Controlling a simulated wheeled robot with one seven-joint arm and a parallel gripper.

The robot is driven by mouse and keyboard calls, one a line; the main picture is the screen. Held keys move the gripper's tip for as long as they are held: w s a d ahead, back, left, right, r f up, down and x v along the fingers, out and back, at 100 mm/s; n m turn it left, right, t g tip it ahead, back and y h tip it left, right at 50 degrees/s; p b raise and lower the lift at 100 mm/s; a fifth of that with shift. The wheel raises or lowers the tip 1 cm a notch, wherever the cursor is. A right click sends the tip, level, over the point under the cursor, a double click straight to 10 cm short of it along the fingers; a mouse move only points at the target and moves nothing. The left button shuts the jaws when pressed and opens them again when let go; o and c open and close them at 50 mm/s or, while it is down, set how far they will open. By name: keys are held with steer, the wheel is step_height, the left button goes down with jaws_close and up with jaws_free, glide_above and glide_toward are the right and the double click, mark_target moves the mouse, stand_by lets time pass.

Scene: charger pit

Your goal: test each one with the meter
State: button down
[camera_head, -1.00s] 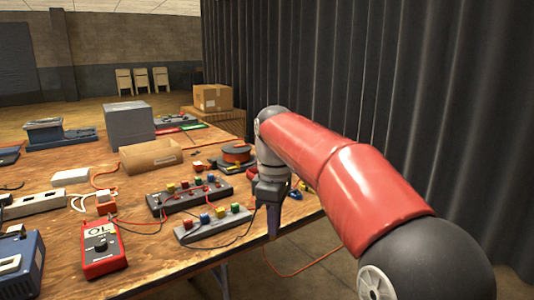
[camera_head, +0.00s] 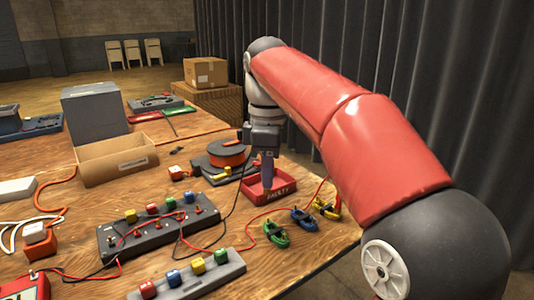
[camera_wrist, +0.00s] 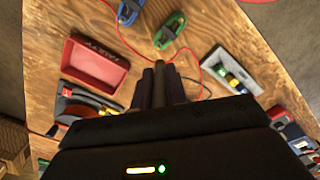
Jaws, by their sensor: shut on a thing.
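My gripper (camera_head: 267,180) points down, its tips over or in front of the red FAULTY tray (camera_head: 283,193); the height is unclear. In the wrist view its fingers (camera_wrist: 160,88) are shut on a slim dark probe-like piece (camera_wrist: 172,78); a thin black lead runs up toward the gripper in the head view. Green (camera_head: 277,234), blue (camera_head: 304,220) and yellow (camera_head: 328,208) clip-like pieces lie right of the tray. A dark strip (camera_head: 150,238) and a grey strip (camera_head: 228,268) carry coloured blocks. The red meter (camera_head: 25,287) is cut off at the lower left; its display is not readable.
An orange cable reel (camera_head: 228,154) stands behind the tray. An open cardboard box (camera_head: 115,165) and a grey box (camera_head: 93,113) stand farther back. Loose red and black leads cross the table. The table's right edge and dark curtain are close to my arm.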

mark_target(269, 192)
steer(key=shift+w, duration=0.25)
steer(key=shift+f, duration=0.25)
steer(key=shift+s+f, duration=0.1)
steer(key=shift+f, duration=0.3)
steer(key=shift+f+b, duration=1.45)
steer(key=shift+f, duration=0.85)
steer(key=shift+d+p, duration=0.1)
steer(key=shift+p, duration=0.65)
steer(key=shift+f, duration=0.9)
stand_by(1.0)
